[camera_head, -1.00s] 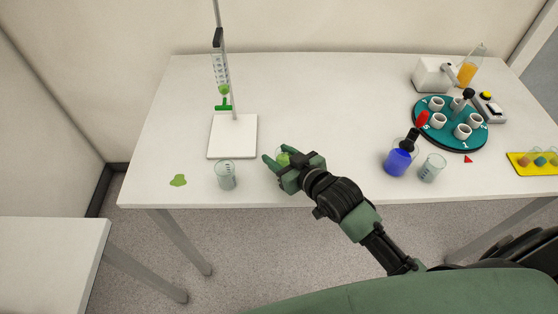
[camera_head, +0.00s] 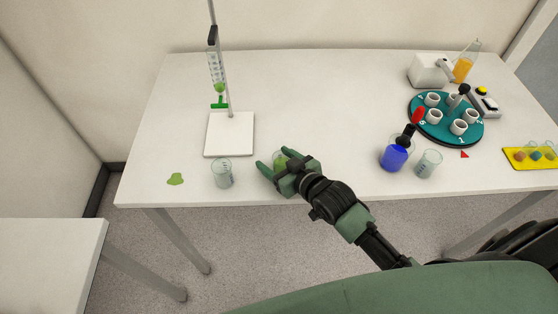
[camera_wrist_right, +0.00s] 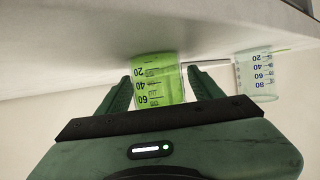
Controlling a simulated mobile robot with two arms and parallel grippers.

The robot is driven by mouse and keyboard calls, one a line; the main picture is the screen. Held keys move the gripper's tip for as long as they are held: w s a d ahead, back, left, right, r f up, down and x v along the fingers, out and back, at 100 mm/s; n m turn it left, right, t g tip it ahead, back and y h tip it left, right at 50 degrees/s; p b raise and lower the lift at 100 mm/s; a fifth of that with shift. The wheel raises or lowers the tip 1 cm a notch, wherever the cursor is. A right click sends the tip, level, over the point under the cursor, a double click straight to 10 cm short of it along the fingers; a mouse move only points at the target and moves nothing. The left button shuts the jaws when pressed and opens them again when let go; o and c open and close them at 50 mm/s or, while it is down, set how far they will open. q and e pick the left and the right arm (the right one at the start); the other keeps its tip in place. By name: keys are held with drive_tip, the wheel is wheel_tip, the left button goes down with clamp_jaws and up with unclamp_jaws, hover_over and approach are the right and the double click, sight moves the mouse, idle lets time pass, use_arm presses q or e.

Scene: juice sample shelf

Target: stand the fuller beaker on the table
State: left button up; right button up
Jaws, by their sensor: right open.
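A beaker with bright green liquid (camera_head: 279,162) is near the table's front edge. In the right wrist view the beaker (camera_wrist_right: 158,80) appears upside down with the picture, its base against the table top. It looks upright. My right gripper (camera_head: 274,161) is open, with one finger on each side of it; the fingers also show in the right wrist view (camera_wrist_right: 158,88). A clear beaker (camera_head: 222,174) with little or nothing in it stands to the left, also seen in the right wrist view (camera_wrist_right: 258,72). My left gripper is not in view.
A burette stand with a white base (camera_head: 229,135) stands behind the beakers. To the right are a blue flask (camera_head: 394,158), another clear beaker (camera_head: 428,164) and a teal carousel (camera_head: 435,133). The middle of the table (camera_head: 320,110) is clear.

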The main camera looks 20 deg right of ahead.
drive_tip(key=b+v, duration=0.1)
drive_tip(key=v, duration=1)
drive_tip(key=shift+s+d+r+b, duration=0.1)
drive_tip(key=shift+s+r+b, duration=0.25)
drive_tip(key=shift+s, duration=0.15)
drive_tip(key=shift+f, duration=0.1)
